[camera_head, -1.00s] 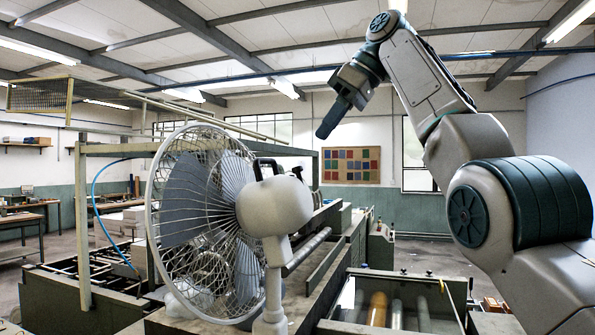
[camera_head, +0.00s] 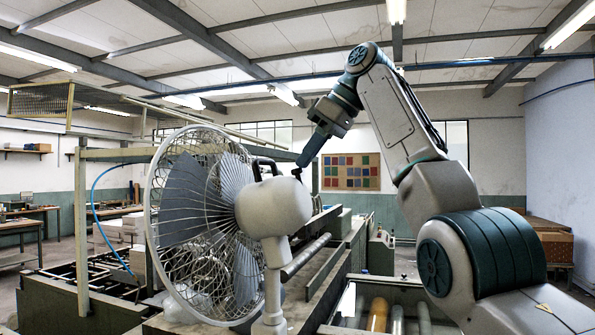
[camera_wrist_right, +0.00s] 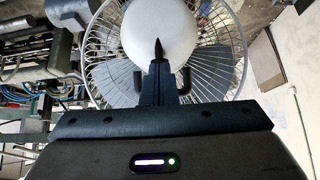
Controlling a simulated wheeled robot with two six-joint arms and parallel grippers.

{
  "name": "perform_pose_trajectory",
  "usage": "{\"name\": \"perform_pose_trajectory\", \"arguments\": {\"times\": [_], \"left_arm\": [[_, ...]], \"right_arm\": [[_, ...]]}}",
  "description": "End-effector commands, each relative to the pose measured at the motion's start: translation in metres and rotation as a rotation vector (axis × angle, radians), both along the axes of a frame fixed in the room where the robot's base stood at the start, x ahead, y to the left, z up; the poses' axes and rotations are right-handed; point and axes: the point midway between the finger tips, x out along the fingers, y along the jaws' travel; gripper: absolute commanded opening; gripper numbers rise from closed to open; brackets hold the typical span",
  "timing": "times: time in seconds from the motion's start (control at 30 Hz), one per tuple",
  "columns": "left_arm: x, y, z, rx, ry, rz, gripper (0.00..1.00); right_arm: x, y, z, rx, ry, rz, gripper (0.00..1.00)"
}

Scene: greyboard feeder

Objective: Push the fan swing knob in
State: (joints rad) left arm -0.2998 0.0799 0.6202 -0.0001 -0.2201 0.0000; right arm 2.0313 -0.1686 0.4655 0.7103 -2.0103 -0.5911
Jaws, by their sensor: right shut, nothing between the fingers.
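The fan (camera_head: 275,208) stands on a post, its wire cage to the left and its pale rounded motor housing to the right. A small dark swing knob (camera_head: 297,172) sticks up at the top right of the housing, beside the dark handle (camera_head: 263,163). My right gripper (camera_head: 301,162) is shut and empty, pointing down at the knob with its tips just above it; I cannot tell if they touch. In the right wrist view, the shut fingertips (camera_wrist_right: 158,48) lie in front of the white housing (camera_wrist_right: 160,25), and the knob cannot be made out. My left gripper is not in view.
The wire cage (camera_head: 160,235) spreads left of the housing. A machine with rollers (camera_head: 378,314) lies below and right of the fan. A board with coloured squares (camera_head: 350,171) hangs on the far wall. Open air surrounds my right forearm above the housing.

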Motion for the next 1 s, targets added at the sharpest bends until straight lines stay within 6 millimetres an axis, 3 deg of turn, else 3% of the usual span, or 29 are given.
{"name": "perform_pose_trajectory", "arguments": {"times": [0.17, 0.33, 0.5, 0.63, 1.0], "left_arm": [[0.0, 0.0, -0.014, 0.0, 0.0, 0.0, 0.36], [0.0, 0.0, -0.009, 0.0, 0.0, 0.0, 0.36], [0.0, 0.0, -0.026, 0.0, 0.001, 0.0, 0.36], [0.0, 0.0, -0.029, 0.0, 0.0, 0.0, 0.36], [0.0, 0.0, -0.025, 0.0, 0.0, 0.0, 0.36]], "right_arm": [[0.0, 0.001, -0.015, 0.0, 0.002, 0.001, 0.0], [0.0, 0.0, -0.009, 0.0, 0.002, 0.001, 0.0], [-0.007, -0.018, -0.005, 0.0, 0.0, -0.001, 0.0], [-0.01, -0.028, 0.0, 0.0, 0.001, -0.001, 0.0], [-0.011, -0.031, 0.007, 0.0, 0.0, 0.0, 0.0]]}}
